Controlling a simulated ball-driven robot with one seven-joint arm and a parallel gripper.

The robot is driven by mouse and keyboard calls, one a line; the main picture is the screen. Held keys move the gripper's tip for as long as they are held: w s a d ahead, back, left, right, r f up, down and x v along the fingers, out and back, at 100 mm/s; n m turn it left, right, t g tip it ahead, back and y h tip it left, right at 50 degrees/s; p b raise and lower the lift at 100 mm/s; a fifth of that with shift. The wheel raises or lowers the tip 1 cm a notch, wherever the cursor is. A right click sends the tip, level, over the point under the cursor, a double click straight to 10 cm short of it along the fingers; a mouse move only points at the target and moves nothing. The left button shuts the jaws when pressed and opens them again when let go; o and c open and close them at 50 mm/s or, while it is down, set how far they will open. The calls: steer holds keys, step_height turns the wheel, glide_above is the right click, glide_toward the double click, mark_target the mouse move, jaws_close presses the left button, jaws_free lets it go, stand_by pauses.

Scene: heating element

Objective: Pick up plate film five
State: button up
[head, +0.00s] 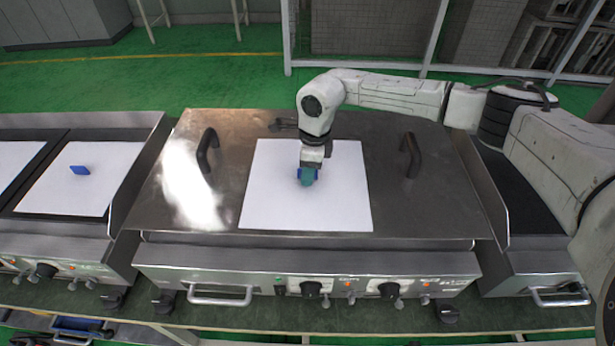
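A white square plate film (267,200) lies on the closed metal lid of the middle heating unit. My gripper (307,178) points down at the middle of this film, with a blue and teal piece at its tip. The fingertips are small and overlap this piece, so I cannot tell whether they are open or shut on it. Another white film (75,192) with an upright blue tab (79,170) lies on the left unit. Part of a third white film (14,160) shows at the left edge. No number is readable on any film.
The metal lid (420,215) has two black handles, a left one (207,150) and a right one (410,155), on either side of the film. Knobs and a bar handle (220,295) line the front. A dark unit (515,200) stands at the right, under my arm.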

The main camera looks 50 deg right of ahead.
jaws_close()
steer(key=shift+r, duration=0.2)
stand_by(0.4)
